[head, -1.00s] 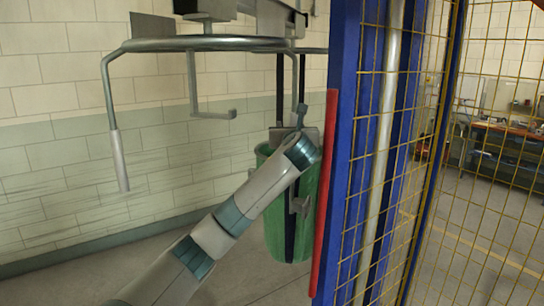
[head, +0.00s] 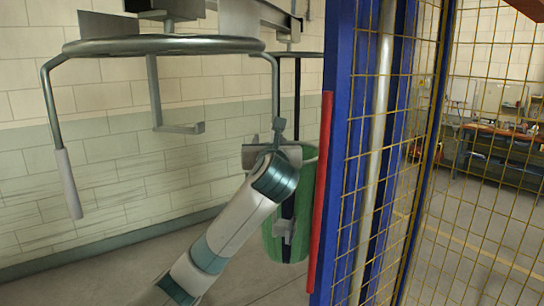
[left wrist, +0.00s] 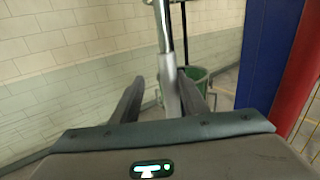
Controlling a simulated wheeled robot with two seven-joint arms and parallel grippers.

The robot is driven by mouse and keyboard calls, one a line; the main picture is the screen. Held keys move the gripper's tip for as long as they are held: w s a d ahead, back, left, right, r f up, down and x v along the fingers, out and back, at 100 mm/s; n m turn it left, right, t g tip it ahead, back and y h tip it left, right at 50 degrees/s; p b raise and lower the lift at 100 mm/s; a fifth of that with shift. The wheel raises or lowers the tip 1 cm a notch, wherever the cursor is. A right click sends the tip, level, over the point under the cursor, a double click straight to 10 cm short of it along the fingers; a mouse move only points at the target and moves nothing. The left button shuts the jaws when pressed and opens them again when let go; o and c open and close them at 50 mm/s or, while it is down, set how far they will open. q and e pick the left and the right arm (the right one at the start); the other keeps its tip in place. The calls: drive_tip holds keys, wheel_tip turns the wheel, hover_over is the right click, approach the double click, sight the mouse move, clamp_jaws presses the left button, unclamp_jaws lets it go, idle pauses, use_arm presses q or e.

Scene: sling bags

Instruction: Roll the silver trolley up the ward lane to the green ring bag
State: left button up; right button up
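The silver trolley (head: 165,45) hangs from above at upper left in the head view, a hoop with a pale-sleeved left handle (head: 68,184) and a hook-shaped bar. My left gripper (head: 278,132) is at its right handle. In the left wrist view that handle (left wrist: 166,45) runs between the fingers of my left gripper (left wrist: 163,78). It is close to the right finger, with a gap to the left finger, so the gripper looks open around it. The green ring bag (head: 300,220) hangs by dark straps beyond my left arm, partly hidden; it also shows in the left wrist view (left wrist: 222,92). My right gripper is not in view.
A blue post (head: 338,150) with a red strip (head: 320,190) stands close right of the bag and my left arm. Yellow wire mesh (head: 440,200) extends right from it. A tiled wall (head: 110,170) runs behind. A workbench (head: 500,145) stands beyond the mesh.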

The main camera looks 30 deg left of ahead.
use_arm(q)
drive_tip(key=b+v, duration=0.4)
drive_tip(key=v, duration=0.7)
drive_tip(key=shift+s+d, duration=0.2)
drive_tip(key=shift+s, duration=0.1)
drive_tip(key=shift+r, duration=0.1)
